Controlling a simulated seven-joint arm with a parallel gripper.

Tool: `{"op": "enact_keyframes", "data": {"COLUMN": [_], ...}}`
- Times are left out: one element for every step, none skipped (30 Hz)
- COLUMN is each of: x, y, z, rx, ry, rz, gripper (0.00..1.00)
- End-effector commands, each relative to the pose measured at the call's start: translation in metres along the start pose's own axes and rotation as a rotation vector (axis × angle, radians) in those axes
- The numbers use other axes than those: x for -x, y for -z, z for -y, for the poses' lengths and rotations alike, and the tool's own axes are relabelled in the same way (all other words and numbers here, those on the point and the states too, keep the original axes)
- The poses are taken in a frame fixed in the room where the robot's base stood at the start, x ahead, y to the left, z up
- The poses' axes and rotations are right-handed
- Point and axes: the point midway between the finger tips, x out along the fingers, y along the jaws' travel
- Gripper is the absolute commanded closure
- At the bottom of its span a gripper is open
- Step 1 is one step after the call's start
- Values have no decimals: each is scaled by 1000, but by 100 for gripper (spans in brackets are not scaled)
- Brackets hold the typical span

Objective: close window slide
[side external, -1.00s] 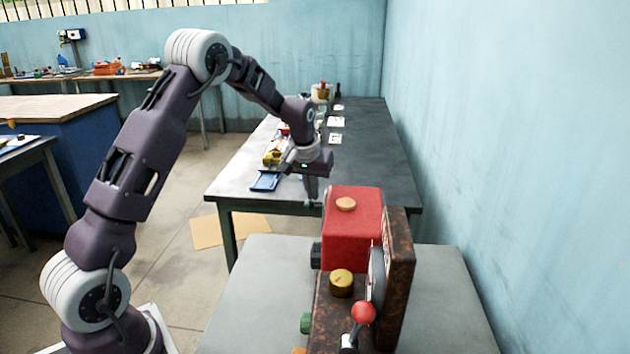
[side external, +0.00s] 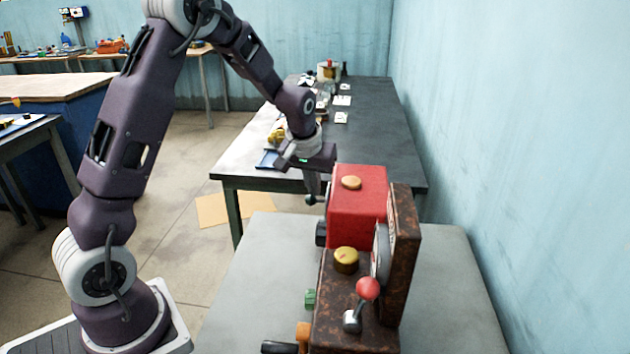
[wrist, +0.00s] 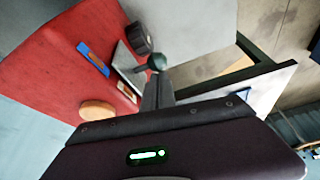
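The window slide appears to be the pale plate (wrist: 127,64) on the face of the red housing (side external: 357,205); in the wrist view it stands beside a blue label. A dark green ball knob (wrist: 157,62) sits by its edge and also shows at the housing's left in the side view (side external: 311,199). My gripper (side external: 312,186) points down just left of the housing. Its fingers (wrist: 156,80) look close together, with their tips at the knob. I cannot tell whether they touch it or only hover by it. The window opening is hidden in the side view.
A rusty brown base and upright plate (side external: 400,260) stand in front of the housing, with a brass cap (side external: 346,260) and a red-knobbed lever (side external: 367,289). A dark knob (wrist: 138,38) sticks out near the slide. The grey table (side external: 250,270) is clear to the left.

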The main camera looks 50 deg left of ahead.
Motion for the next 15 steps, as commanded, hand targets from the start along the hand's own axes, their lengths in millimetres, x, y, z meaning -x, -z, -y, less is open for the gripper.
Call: {"op": "enact_keyframes", "data": {"x": [-1,-1,-1,-1,-1,-2,-2,-2,-3,-4,-5,-6,-8,-9,4], "y": [-6,-7,-7,-8,-8,-8,-8,-6,-2,2,9,19,28,38,40], "z": [0,0,0,-1,-1,-1,-1,-1,-1,-1,-1,0,0,0,-2], "rx": [-4,-4,-5,-5,-5,-6,-6,-6,-5,-5,-4,-3,-1,1,-3], "ry": [3,3,3,3,3,4,3,3,3,3,3,2,2,1,-2], "rz": [19,20,21,22,23,24,24,24,21,21,18,14,10,8,3], "gripper": [100,100,100,100,100,100,100,100,100,100,100,100,100,100,100]}}
